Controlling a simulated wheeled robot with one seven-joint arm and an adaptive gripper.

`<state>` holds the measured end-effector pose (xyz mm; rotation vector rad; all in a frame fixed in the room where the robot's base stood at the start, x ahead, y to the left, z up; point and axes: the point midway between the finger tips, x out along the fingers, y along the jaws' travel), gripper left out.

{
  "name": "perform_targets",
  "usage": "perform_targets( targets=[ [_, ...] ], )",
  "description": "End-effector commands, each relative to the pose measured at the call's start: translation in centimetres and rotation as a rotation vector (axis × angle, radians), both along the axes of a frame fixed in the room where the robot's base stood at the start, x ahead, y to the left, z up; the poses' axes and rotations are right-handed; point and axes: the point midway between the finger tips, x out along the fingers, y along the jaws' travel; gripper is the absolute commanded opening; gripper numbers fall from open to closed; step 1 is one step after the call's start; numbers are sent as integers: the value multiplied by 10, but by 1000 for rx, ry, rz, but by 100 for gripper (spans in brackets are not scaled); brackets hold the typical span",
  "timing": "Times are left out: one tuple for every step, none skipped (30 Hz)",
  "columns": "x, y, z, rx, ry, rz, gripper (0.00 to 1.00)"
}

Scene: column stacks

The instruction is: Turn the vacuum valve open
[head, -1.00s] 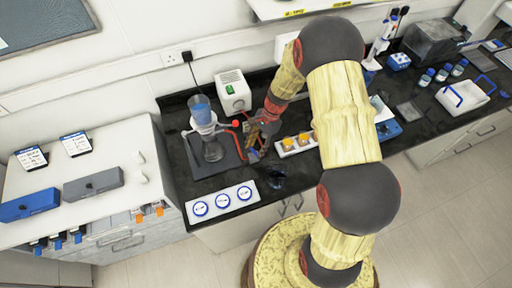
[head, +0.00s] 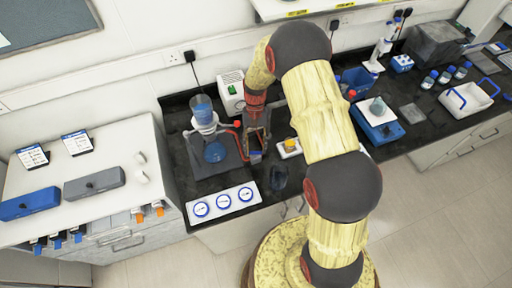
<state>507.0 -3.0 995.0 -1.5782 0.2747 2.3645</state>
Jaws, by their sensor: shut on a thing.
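A filter flask (head: 215,153) stands on a dark mat with a clear funnel (head: 201,108) on top. Blue liquid shows in the funnel and in the flask. Red tubing (head: 226,128) runs from the flask's neck toward my gripper. My gripper (head: 256,151) points down just right of the flask and is shut on the vacuum valve. The fingers mostly hide the valve, so its handle angle cannot be told. A white pump (head: 230,94) with a green switch stands behind, near the wall.
A dark glass vessel (head: 279,178) and a white holder with a yellow-topped item (head: 289,147) are close to my gripper. A blue balance (head: 378,125) stands to the right.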

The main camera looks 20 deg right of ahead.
Motion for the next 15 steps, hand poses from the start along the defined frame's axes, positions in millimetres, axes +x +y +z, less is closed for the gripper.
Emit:
perform_targets(
  targets=[
    [1,1,0,0,-1,42,17],
    [1,2,0,0,-1,67,17],
    [1,2,0,0,-2,100,17],
    [1,2,0,-1,-2,120,17],
    [1,2,0,0,-2,143,17],
    [1,2,0,-1,-2,169,17],
    [1,2,0,0,-2,189,17],
    [1,3,0,0,-2,208,17],
    [1,3,0,-1,-2,230,17],
    [1,3,0,0,-2,246,17],
    [2,3,0,-1,-2,261,17],
    [1,3,0,0,-2,278,17],
    [1,3,0,-1,-2,289,17],
    [1,3,0,1,-2,300,17],
    [1,3,0,1,-2,313,17]
  ],
)
